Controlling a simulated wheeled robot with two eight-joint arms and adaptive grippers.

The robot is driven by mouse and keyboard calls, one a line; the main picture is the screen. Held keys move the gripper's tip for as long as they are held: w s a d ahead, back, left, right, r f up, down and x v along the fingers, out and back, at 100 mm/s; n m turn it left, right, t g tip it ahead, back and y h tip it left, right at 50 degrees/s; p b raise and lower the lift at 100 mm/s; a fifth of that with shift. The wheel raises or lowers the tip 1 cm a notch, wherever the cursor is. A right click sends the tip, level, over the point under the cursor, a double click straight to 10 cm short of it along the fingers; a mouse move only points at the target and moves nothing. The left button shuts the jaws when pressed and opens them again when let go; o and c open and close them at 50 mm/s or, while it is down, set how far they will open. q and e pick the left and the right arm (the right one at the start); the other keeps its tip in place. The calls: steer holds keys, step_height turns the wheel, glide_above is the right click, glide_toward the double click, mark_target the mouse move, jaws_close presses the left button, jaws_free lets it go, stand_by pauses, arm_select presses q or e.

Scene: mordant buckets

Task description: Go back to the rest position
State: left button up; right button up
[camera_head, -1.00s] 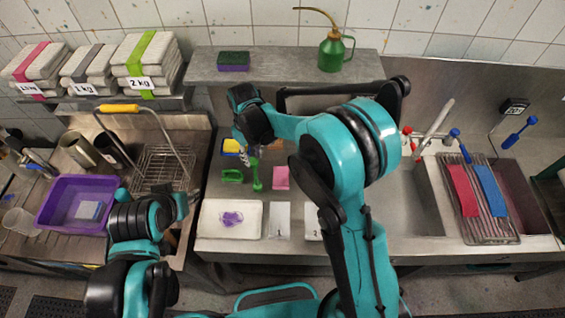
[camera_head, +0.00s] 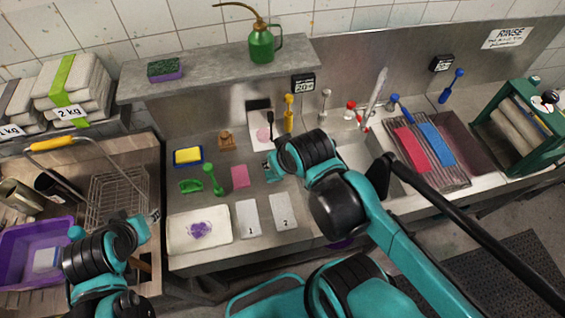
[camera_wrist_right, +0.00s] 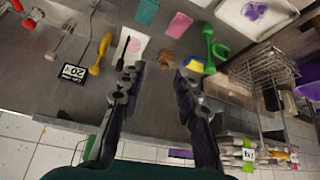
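My right arm reaches in from the right in the head view, with its gripper (camera_head: 270,168) above the steel counter beside the pink pad (camera_head: 240,176). In the right wrist view the right gripper (camera_wrist_right: 160,72) has its two fingers spread apart with nothing between them. My left gripper (camera_head: 150,226) is at the lower left, near the wire basket and the purple tub. It is small and partly hidden by its own wrist, so its opening is unclear.
A white tray (camera_head: 199,230) with a purple stain, cards 1 (camera_head: 249,218) and 2 (camera_head: 284,212) and a green brush (camera_head: 213,180) lie on the counter (camera_head: 208,262). A shelf (camera_head: 218,69) holds a green oil can (camera_head: 262,45). A purple tub (camera_head: 18,246) stands left.

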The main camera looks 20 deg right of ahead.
steer(key=shift+s+d+f+m+t, duration=0.3)
steer(key=shift+s+d, duration=0.1)
steer(key=shift+s, duration=0.2)
step_height(320, 180, down, 23)
steer(key=b, duration=2.2)
steer(key=shift+r+b, duration=0.2)
steer(key=shift+b, duration=0.15)
